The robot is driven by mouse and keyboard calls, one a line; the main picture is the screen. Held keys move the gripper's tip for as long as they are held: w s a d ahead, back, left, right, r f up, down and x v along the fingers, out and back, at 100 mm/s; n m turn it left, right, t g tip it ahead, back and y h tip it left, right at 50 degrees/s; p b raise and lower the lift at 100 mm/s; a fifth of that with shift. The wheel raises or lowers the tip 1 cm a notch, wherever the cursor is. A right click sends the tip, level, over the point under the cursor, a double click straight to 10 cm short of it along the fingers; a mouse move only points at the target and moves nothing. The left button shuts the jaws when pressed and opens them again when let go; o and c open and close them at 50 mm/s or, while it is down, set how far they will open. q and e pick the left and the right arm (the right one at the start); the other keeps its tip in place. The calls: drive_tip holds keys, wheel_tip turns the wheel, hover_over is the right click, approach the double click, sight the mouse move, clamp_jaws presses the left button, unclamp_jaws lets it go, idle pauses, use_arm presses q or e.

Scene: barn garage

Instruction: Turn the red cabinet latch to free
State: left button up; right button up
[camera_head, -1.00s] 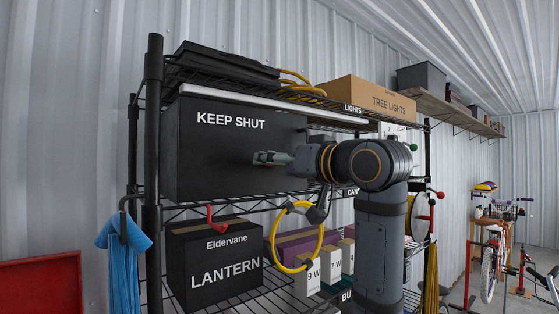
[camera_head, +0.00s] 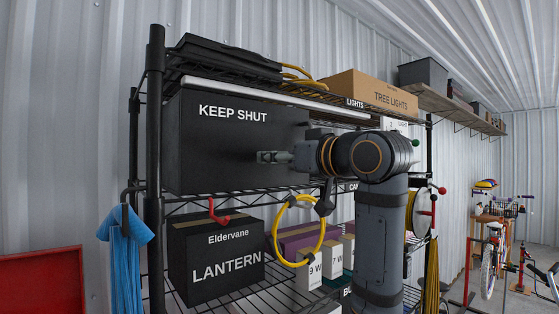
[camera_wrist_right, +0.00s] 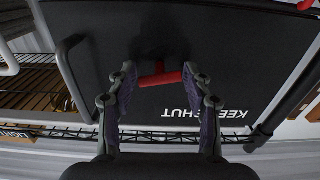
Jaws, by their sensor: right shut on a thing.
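The black cabinet marked KEEP SHUT (camera_head: 205,150) stands on the upper shelf. Its front also fills much of the right wrist view (camera_wrist_right: 230,65). The red latch (camera_wrist_right: 158,77) is a short bar lying roughly crosswise, slightly tilted, in the right wrist view. My right gripper (camera_wrist_right: 159,82) has its two fingers at the bar's two ends and is shut on it. In the head view my right gripper (camera_head: 268,157) is at the cabinet front, and the latch is hidden there. My left gripper is not in view.
A black bar handle (camera_wrist_right: 72,75) is on the cabinet front, left of the latch in the wrist view. Below are a red hook (camera_head: 217,213), a LANTERN box (camera_head: 215,262) and a yellow ring (camera_head: 281,240). A black shelf post (camera_head: 154,170) stands left of the cabinet.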

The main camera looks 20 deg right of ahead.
drive_tip(key=shift+n+b, duration=1.35)
drive_tip(key=shift+n, duration=6.35)
drive_tip(key=o, duration=1.1)
